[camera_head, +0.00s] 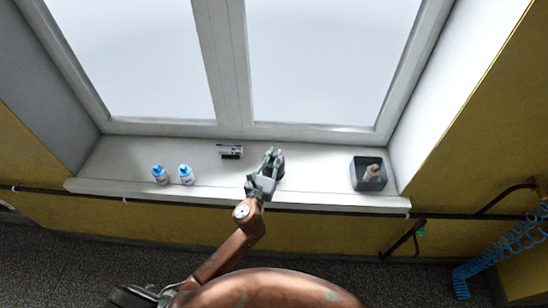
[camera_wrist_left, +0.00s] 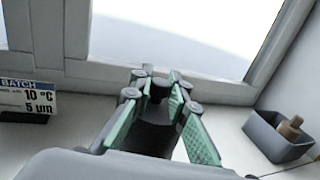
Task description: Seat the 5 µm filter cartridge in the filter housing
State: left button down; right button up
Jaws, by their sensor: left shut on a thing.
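My left gripper (camera_head: 273,155) is over the windowsill, near the middle. In the left wrist view its green-padded fingers (camera_wrist_left: 157,80) are shut on a small dark thing (camera_wrist_left: 158,91). The fingers hide much of it, and I cannot tell whether it is a filter cartridge. A tan piece with a narrow top (camera_head: 372,171) stands in a dark grey bin (camera_head: 358,184) at the right. Two pale bottle-shaped things with blue tops, left (camera_head: 160,175) and right (camera_head: 186,175), stand on the left of the sill; I cannot tell whether either is the filter housing. My right gripper is not in view.
A small sign (camera_head: 231,151) stands behind the gripper to the left; in the left wrist view its card (camera_wrist_left: 27,100) reads "BATCH", "10 °C", "5 µm". The sill (camera_head: 315,175) is clear between gripper and bin. The window frame (camera_head: 231,70) rises behind. A blue coiled hose (camera_head: 505,250) hangs far right.

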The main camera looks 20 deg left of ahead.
pick_arm(q)
jog(key=shift+f+b, duration=0.35)
jog(key=shift+f, duration=0.25)
jog(key=c, duration=1.8)
grip_release()
jog(key=shift+c, duration=0.2)
jog(key=shift+r, duration=0.1)
jog(key=shift+r, duration=0.15)
jog(key=s, duration=1.2)
jog(key=shift+a+r+p, duration=0.2)
jog(key=shift+r+p, duration=0.1)
jog(key=shift+r, duration=0.15)
